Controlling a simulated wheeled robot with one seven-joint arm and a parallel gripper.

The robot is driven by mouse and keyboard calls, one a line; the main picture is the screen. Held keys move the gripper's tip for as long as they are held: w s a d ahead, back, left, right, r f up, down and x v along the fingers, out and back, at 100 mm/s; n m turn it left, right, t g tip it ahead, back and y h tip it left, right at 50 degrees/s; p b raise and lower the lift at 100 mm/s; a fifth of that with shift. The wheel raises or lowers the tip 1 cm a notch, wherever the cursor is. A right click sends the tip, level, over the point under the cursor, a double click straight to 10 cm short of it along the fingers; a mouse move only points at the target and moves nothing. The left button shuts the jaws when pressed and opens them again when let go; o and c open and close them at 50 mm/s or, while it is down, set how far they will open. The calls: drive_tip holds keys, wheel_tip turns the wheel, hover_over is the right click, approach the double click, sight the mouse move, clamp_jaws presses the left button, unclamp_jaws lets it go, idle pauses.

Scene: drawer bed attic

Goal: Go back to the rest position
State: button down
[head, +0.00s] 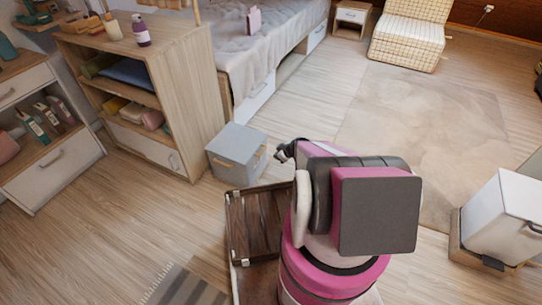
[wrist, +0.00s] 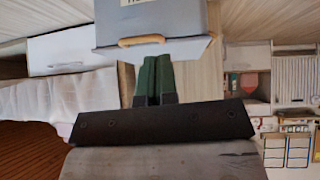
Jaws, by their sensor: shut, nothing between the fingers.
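My gripper (head: 284,153) shows as a small dark shape at the end of my folded arm in the head view. In the wrist view its two green fingers (wrist: 153,80) are together with nothing between them. My arm partly hides the gripper in the head view. A grey lidded box (head: 235,155) stands on the floor just left of the gripper. It also fills the top of the wrist view (wrist: 160,18), upside down, beyond the fingertips; I cannot tell how wide the gap is.
A wooden shelf unit (head: 190,85) and a bed (head: 275,40) stand beyond the box. A white bin (head: 505,215) stands at right. The rug (head: 400,120) and nearby floor are clear.

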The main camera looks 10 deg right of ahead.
drive_tip(key=shift+s+d+r, duration=0.25)
drive_tip(key=shift+s+d, duration=0.35)
drive_tip(key=shift+r, duration=0.1)
drive_tip(key=s+a+r+m+g+h, duration=0.1)
drive_tip(key=s+r+m+g+h, duration=0.1)
drive_tip(key=r, duration=0.5)
drive_tip(key=s+a+r+m+g+h, duration=0.1)
drive_tip(key=s+r+m+g, duration=0.1)
drive_tip(key=r, duration=0.6)
drive_tip(key=s+a+r+m+g+h, duration=0.1)
drive_tip(key=s+r+m+h, duration=0.1)
drive_tip(key=s+r+m, duration=0.2)
wheel_tip(320, 180, up, 4)
drive_tip(key=shift+a+r+m+g+h, duration=0.1)
drive_tip(key=shift+a+m+g+h, duration=0.25)
drive_tip(key=shift+m, duration=0.65)
